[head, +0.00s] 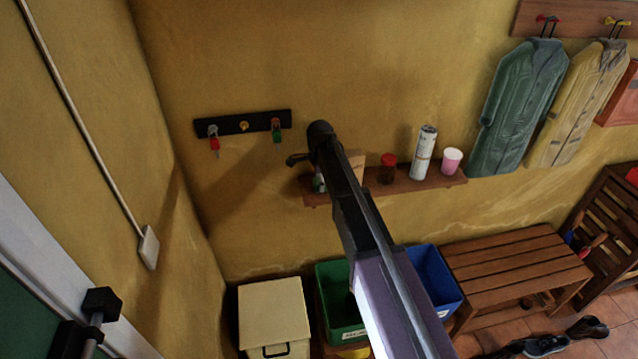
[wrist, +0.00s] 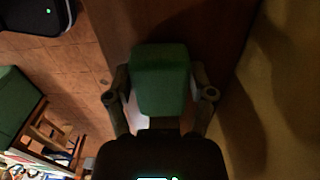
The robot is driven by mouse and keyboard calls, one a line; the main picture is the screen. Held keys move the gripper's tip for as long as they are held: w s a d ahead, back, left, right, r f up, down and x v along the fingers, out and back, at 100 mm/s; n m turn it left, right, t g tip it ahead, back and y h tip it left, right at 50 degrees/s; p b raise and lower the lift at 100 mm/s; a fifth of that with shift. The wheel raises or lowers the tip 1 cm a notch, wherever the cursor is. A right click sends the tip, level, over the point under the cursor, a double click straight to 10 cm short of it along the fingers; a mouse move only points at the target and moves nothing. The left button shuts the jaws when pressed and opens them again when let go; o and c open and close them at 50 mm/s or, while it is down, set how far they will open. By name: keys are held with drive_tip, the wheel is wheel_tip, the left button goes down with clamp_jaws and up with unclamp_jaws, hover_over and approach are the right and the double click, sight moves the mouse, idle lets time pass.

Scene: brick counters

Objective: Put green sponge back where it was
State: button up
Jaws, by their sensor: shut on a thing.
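The green sponge (wrist: 160,78) is a rounded green block in the wrist view. My gripper (wrist: 160,95) is shut on it, with one finger on each side. A brown wooden surface (wrist: 215,30) shows behind the sponge; I cannot tell whether the sponge touches it. In the head view, my arm reaches to the left end of the wall shelf (head: 430,182). My own arm covers much of that end, and I cannot make out the sponge clearly there.
On the shelf stand a dark red jar (head: 387,168), a white can (head: 424,153) and a pink cup (head: 451,161). A black key rack (head: 243,123) hangs to the left. Below are a cream bin (head: 274,310), a green bin (head: 342,315), a blue bin (head: 436,280) and a wooden bench (head: 515,262).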

drive_tip(key=shift+f, duration=0.1)
drive_tip(key=o, duration=1)
drive_tip(key=shift+c, duration=0.2)
wheel_tip(320, 180, up, 12)
drive_tip(key=p, duration=1.2)
drive_tip(key=shift+s+d, duration=0.1)
drive_tip(key=shift+d, duration=0.05)
idle(0.4)
